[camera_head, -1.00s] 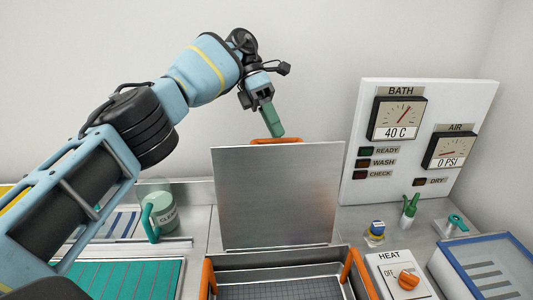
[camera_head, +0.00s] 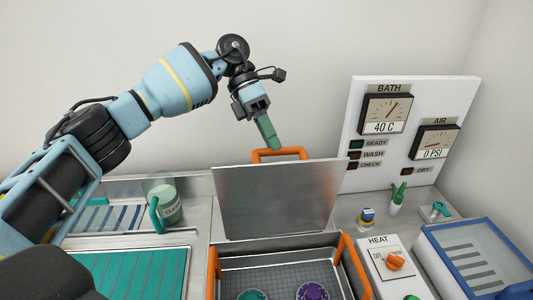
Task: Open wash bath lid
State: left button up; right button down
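The wash bath lid (camera_head: 275,200) is a flat grey metal plate, standing raised at the back of the bath. Its orange handle (camera_head: 280,152) shows above the lid's upper edge. The wash bath (camera_head: 228,258) below is open, with orange handles at its sides and a dark grid floor. A teal round part (camera_head: 252,295) and a purple round part (camera_head: 312,291) lie in it. My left gripper (camera_head: 272,142) has green fingers, pointing down just above and beside the orange handle. Its fingers look close together; whether they grip the handle is unclear. My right gripper is out of view.
A panel (camera_head: 357,118) with gauges reading 40 C and 0 PSI stands at the back right. A heat knob (camera_head: 395,263) is right of the bath. A green jug (camera_head: 165,205) and teal mat (camera_head: 135,272) are left; a blue-rimmed tray (camera_head: 475,255) is right.

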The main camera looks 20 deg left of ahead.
aim_at(268, 164)
pick_arm(q)
jog(key=s, duration=0.2)
jog(key=s+d, duration=0.2)
jog(key=s, duration=0.1)
jog(key=shift+s+d+r, duration=0.1)
jog(key=shift+s+r, duration=0.25)
jog(key=shift+r, duration=0.05)
jog(key=shift+s+d, duration=0.4)
jog(key=shift+s, duration=0.45)
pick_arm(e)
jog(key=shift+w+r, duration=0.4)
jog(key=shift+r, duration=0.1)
